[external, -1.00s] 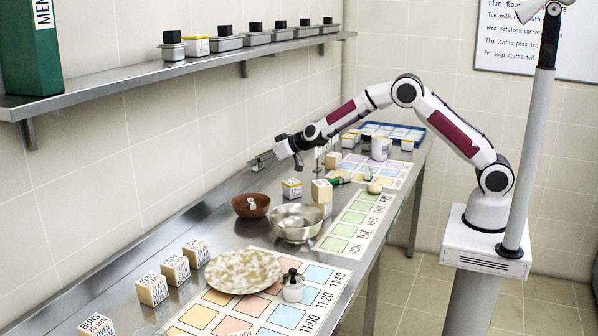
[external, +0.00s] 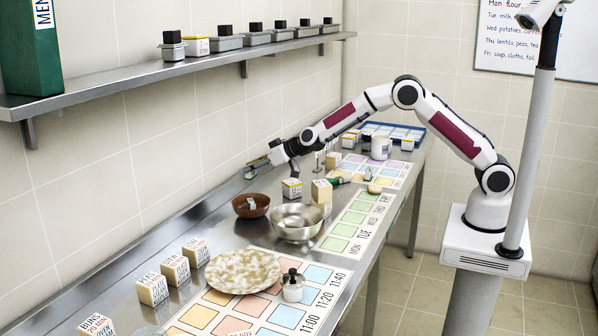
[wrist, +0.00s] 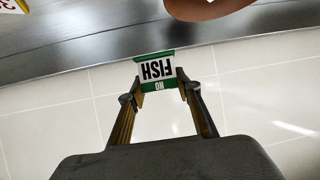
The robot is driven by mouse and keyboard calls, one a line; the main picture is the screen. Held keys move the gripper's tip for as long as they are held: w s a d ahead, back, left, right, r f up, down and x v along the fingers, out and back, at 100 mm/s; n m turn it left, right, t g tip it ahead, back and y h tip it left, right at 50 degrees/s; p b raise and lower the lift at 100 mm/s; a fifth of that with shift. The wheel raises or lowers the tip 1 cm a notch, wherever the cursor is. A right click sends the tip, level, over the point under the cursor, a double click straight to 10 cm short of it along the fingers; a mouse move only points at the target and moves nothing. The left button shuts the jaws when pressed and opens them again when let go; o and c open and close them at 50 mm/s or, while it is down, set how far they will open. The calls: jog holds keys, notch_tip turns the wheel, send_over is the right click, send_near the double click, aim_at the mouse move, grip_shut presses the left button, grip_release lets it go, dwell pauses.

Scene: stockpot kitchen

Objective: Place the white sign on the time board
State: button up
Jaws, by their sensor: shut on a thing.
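In the external view my gripper (external: 248,173) is above the back edge of the steel counter, near the wall, behind the brown bowl. The sign is too small to make out clearly there. The time board (external: 262,253) lies on the near part of the counter, with coloured squares and times such as 11:00, 11:20 and 11:40. A speckled plate (external: 243,270) and a small black-knobbed pot (external: 293,287) stand on it.
The brown bowl (external: 262,207) holds a small tag; its rim also shows in the wrist view (wrist: 205,8). A steel bowl (external: 297,222) and labelled boxes (external: 152,289) stand around. A weekday board (external: 357,217) lies farther along. A shelf (external: 150,78) runs above.

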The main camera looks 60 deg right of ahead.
jog(key=s+a+n+y, duration=0.15)
jog(key=s+a, duration=0.35)
jog(key=a, duration=0.6)
jog(key=s+a+n+g+y, duration=0.15)
jog(key=s+a, duration=0.25)
jog(key=a, duration=0.6)
jog(key=s+a+n+y, duration=0.15)
jog(key=s+a, duration=0.35)
jog(key=a, duration=0.6)
jog(key=s+a+n+g+y, duration=0.2)
jog(key=s+a+n+y, duration=0.1)
jog(key=s+a, duration=1.9)
jog(key=s, duration=0.3)
jog(key=shift+a+n, duration=0.35)
jog(key=shift+a, duration=0.05)
jog(key=shift+f, duration=3.05)
jog(key=shift+f, duration=1.85)
